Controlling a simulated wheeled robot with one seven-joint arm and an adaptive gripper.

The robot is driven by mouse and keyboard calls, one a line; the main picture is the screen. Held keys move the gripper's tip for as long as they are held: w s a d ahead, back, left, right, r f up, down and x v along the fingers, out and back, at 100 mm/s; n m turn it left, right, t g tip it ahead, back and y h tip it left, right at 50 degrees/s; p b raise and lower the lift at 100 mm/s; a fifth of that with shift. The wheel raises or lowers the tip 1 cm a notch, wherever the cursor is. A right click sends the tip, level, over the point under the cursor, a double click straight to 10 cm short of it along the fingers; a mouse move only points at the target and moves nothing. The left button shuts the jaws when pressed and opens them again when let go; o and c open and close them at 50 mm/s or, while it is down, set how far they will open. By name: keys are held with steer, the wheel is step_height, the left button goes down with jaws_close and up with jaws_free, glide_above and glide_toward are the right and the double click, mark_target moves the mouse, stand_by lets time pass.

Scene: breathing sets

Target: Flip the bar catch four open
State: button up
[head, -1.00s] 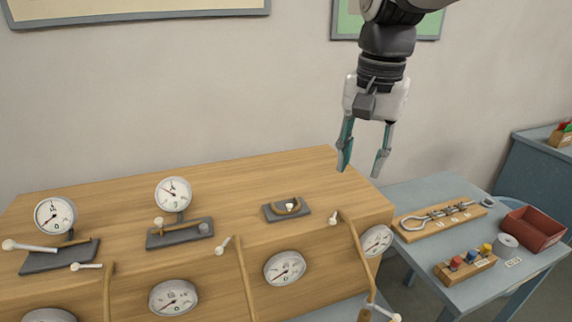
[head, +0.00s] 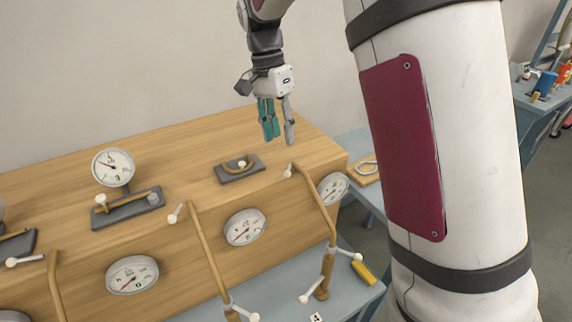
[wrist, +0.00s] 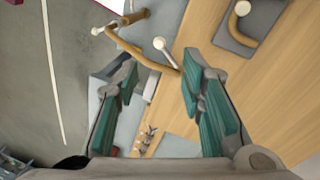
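Several small levers with white knobs sit along the wooden bench's front edge beside brown bars; no number is readable on them. The rightmost such catch (head: 288,170) is at the top of the right brown bar (head: 316,203), and I take it to be catch four. In the wrist view this white-knobbed lever (wrist: 168,52) lies across the upper end of the brown bar (wrist: 137,54), ahead of and between my fingers. My gripper (head: 280,141) is open and empty, above the bench's right end, apart from the lever. It also shows in the wrist view (wrist: 163,75).
A grey plate with a curved brown handle (head: 238,168) lies on the bench top (head: 180,150), left of the catch. A round gauge (head: 333,188) is on the front face. A blue table (head: 290,290) stands below. My arm hides much of the right side.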

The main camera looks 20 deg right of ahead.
mark_target(287, 174)
steer(key=f, duration=0.3)
steer(key=s+f+p, duration=0.1)
steer(key=f, duration=0.2)
steer(key=d+f, duration=0.1)
steer(key=f, duration=0.2)
steer(key=shift+s+f, duration=0.15)
steer(key=shift+s, duration=0.2)
jaws_close()
